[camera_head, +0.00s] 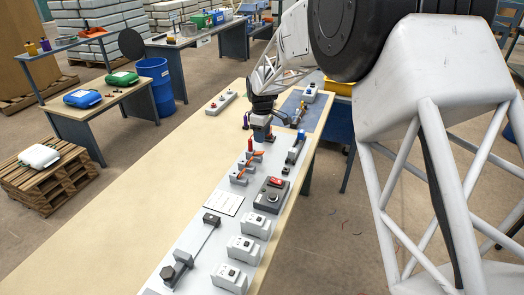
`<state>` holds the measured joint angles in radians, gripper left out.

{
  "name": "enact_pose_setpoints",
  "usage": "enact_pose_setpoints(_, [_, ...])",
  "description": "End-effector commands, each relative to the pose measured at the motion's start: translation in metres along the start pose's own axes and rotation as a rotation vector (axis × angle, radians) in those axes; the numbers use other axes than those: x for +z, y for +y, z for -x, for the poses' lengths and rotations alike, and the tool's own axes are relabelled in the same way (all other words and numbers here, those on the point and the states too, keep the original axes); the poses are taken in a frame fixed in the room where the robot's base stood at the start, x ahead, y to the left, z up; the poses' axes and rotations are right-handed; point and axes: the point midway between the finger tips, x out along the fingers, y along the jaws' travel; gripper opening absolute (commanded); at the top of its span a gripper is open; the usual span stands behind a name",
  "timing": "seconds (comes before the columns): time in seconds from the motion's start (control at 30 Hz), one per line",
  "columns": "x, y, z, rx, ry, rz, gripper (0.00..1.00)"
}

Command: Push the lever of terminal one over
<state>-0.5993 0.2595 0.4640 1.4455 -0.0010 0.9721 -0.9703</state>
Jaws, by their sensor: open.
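A light grey panel (190,247) lies along the wooden table. On it sit several small grey terminals with orange levers, such as one orange lever (257,153) near the far end and another orange lever (240,178) closer to me. I cannot tell which one is terminal one, as no labels are readable. A thin red upright part (250,144) stands just behind the levers. My gripper (263,137) points down above the far end of the panel, just beyond the levers. It is small in view, and I see nothing held in it. Whether it touches anything is unclear.
A red-switch box (274,184), a blue-handled part (297,147) and several white socket boxes (242,248) stand on the panel. The table's left side (130,220) is clear.

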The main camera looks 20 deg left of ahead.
Motion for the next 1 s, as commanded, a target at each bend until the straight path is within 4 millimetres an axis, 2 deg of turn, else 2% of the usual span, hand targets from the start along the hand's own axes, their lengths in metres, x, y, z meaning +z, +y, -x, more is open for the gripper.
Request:
enact_pose_setpoints(0.27, [0.0, 0.0, -0.02, -0.002, -0.001, 0.0, 0.47])
enact_pose_setpoints(0.7, [0.0, 0.0, -0.068, -0.002, 0.0, 0.001, 0.47])
enact_pose_setpoints(1.0, [0.0, 0.0, -0.076, 0.0, 0.001, 0.001, 0.47])
